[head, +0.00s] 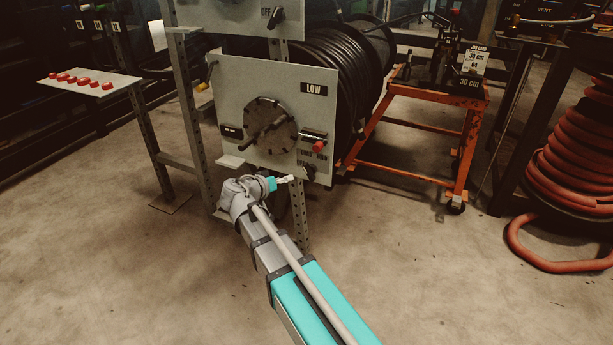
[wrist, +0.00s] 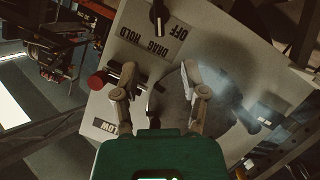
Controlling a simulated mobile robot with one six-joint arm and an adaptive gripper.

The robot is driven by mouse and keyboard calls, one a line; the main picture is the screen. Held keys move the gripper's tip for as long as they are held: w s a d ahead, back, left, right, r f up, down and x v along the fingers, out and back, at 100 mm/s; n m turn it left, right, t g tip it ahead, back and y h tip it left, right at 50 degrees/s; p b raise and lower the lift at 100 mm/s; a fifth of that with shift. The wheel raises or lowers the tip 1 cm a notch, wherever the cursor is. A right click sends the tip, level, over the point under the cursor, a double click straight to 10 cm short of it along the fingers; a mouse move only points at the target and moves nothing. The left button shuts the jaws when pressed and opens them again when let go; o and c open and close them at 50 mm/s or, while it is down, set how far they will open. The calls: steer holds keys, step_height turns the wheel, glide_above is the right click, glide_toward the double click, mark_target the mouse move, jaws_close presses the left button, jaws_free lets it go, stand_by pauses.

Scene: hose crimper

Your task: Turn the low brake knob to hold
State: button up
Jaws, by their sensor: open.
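The low panel (head: 232,90) is a grey plate marked LOW (head: 313,88). Its brake knob (head: 306,170) is a small black knob at the lower right. In the wrist view the panel is upside down, and the black knob (wrist: 158,15) is at the top edge, near the OFF (wrist: 178,32) and DRAG/HOLD (wrist: 150,54) lettering. I cannot tell which mark it points to. My gripper (head: 285,180) is just in front of and below the panel's lower right part. Its two fingers (wrist: 157,75) are apart and empty, with the knob beyond their tips.
A round disc with a crank (head: 268,126) and a red-tipped pin (head: 318,146) stick out beside the knob; the red tip (wrist: 97,80) is near my left finger. An upper panel has another OFF knob (head: 277,16). An orange cart (head: 420,178) stands right. Floor in front is clear.

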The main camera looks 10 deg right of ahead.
mark_target(306, 172)
stand_by(0.3)
steer(key=b+x, duration=0.4)
steer(key=x, duration=0.9)
steer(key=shift+w+d+f+b, duration=0.2)
steer(key=shift+d+f+b, duration=0.05)
steer(key=shift+d+b, duration=0.05)
jaws_close()
steer(key=shift+a, duration=0.2)
steer(key=shift+d, duration=0.1)
